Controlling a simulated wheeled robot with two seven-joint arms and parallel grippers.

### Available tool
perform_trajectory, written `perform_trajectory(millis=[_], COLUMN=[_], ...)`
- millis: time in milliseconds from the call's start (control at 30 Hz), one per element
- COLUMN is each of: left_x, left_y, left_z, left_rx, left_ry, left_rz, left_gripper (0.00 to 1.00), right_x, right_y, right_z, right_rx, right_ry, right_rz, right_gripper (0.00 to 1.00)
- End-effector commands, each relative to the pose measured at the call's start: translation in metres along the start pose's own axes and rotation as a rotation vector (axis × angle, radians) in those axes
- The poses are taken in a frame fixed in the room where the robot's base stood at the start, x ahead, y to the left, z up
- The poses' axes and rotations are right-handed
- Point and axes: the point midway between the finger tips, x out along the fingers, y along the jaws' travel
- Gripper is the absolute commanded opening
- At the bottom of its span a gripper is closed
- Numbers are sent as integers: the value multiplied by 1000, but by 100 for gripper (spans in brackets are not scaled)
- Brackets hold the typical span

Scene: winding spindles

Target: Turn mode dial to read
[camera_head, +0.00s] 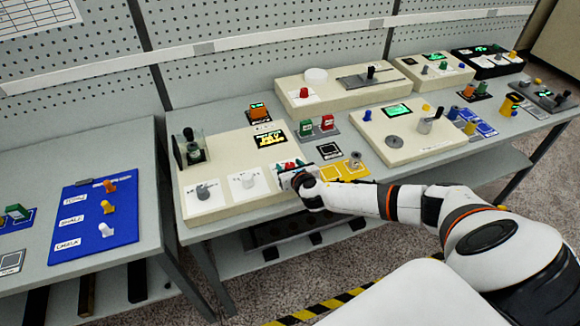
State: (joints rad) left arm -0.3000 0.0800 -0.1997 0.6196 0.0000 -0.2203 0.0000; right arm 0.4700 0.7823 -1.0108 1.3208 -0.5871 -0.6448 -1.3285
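A cream control box (225,155) stands on the middle table, with a small lit yellow display (271,140) on it. A grey dial (204,190) and a white dial (247,180) sit near its front edge; their labels are too small to read, so I cannot tell which is the mode dial. My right gripper (286,176) is at the front right corner of this box, right of the white dial and apart from it. Small red and green parts (289,163) show just behind it. Its fingers are too small to tell open from shut. My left gripper is out of view.
A blue board (94,240) with orange, yellow and white knobs lies on the left table. More cream boxes with a grey disc (393,141) and a lever (371,72) stand right and behind. A yellow tile (345,170) lies by my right wrist. A gap separates the tables.

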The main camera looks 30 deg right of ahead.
Motion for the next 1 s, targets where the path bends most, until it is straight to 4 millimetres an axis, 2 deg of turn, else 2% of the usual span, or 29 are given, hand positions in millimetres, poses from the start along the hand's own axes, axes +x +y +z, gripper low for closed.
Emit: perform_trajectory(millis=[33,267,667,1000], left_x=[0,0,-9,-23], left_y=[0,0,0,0], left_z=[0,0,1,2], left_rx=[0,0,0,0], left_ry=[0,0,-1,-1], left_rz=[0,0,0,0], left_gripper=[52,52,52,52], right_x=[0,0,-1,-1], right_y=[0,0,-2,-2], right_z=[0,0,-1,0], right_rx=[0,0,35,137], right_ry=[0,0,-2,-3], right_rz=[0,0,76,320], right_gripper=[46,9,9,9])
